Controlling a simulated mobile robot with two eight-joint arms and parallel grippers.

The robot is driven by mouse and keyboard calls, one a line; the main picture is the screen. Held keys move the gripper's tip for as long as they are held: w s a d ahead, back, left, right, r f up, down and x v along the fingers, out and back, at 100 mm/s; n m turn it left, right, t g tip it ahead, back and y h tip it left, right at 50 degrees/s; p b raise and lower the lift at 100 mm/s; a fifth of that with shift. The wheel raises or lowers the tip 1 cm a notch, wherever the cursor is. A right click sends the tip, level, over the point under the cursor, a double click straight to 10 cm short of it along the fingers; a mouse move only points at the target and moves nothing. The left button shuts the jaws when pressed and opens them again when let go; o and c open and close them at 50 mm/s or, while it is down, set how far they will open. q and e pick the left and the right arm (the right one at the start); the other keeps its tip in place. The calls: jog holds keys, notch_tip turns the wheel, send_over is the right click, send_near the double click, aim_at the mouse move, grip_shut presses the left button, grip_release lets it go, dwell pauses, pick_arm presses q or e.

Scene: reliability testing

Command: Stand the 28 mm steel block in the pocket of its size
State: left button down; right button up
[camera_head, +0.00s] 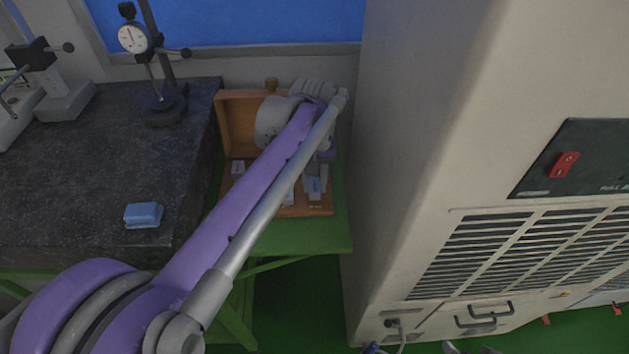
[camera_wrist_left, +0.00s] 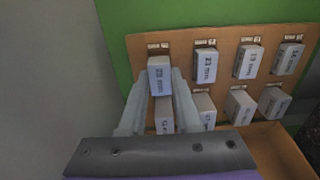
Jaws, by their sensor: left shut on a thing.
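The steel block (camera_wrist_left: 160,78), a pale grey block with a mark that looks like 28 mm, is between the fingertips of my left gripper (camera_wrist_left: 156,90) in the left wrist view. The gripper is shut on its sides. The block is at the end of the wooden case's (camera_wrist_left: 225,36) row, beside a small edge label; I cannot tell whether its base is in the pocket or above it. In the head view the left gripper (camera_head: 316,170) is over the case (camera_head: 238,108), and my arm hides much of it. My right gripper does not show.
Several other marked blocks stand in two rows in the case, close to the fingers. A tall beige cabinet (camera_head: 440,130) stands right of the case. A dark stone plate (camera_head: 70,170) with a dial gauge (camera_head: 134,38) and a blue block (camera_head: 143,215) lies left.

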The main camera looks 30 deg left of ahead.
pick_arm(q)
jog(key=shift+s, duration=0.15)
jog(key=shift+f+b, duration=0.3)
jog(key=shift+f, duration=0.35)
dwell(0.4)
jog(key=c, duration=0.5)
grip_release()
